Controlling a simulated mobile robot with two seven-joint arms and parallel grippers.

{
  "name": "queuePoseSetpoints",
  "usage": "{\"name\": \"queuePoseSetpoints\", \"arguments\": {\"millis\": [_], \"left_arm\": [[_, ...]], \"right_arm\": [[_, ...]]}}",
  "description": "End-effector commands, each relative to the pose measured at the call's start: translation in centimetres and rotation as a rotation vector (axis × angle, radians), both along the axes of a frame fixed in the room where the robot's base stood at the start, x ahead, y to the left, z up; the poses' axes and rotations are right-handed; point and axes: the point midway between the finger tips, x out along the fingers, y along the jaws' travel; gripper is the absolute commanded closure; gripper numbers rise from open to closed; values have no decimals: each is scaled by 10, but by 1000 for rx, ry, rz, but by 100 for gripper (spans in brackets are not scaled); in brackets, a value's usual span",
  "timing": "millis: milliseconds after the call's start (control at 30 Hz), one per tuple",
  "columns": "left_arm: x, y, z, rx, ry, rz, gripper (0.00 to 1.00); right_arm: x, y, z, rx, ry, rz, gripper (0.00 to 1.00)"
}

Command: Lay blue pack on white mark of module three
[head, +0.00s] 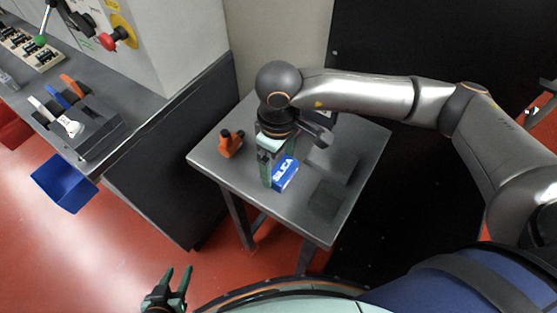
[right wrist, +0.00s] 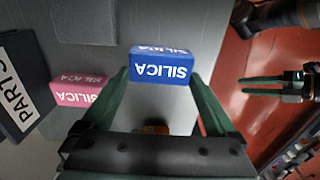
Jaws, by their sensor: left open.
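The blue pack (head: 285,174), lettered SILICA, is at the small grey table in the head view. In the right wrist view the blue pack (right wrist: 160,68) sits between the tips of my right gripper (right wrist: 158,78), its ends close to both fingers. I cannot tell whether the fingers press on it. In the head view my right gripper (head: 267,173) points down over the table beside the pack. My left gripper (head: 180,280) is open and empty, low over the red floor. I cannot make out module three or its white mark.
A pink SILICA pack (right wrist: 80,91) and a dark PARTS box (right wrist: 18,85) are left of the blue pack in the wrist view. An orange object (head: 231,143) stands on the table (head: 215,165). A bench with coloured levers (head: 70,88) and a blue bin (head: 63,186) are at left.

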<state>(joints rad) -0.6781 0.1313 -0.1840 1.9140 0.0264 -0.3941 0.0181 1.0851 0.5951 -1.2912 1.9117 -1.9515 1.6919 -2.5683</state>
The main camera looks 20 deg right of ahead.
Motion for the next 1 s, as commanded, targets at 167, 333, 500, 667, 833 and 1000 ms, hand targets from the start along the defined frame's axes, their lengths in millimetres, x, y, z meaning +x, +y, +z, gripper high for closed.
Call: {"name": "queuePoseSetpoints", "arguments": {"millis": [167,333,500,667,833,1000], "left_arm": [[0,0,0,0,0,0,55],[0,0,3,0,0,0,55],[0,0,3,0,-2,0,55],[0,0,-4,0,-1,0,55],[0,0,-9,0,0,0,55],[0,0,-12,0,1,0,55]], "right_arm": [[0,0,0,0,0,0,0],[0,0,2,-1,1,0,0],[1,0,18,0,-5,0,0],[1,0,53,0,-6,1,0],[1,0,89,2,-5,0,0],[0,0,114,0,-3,0,0]]}}
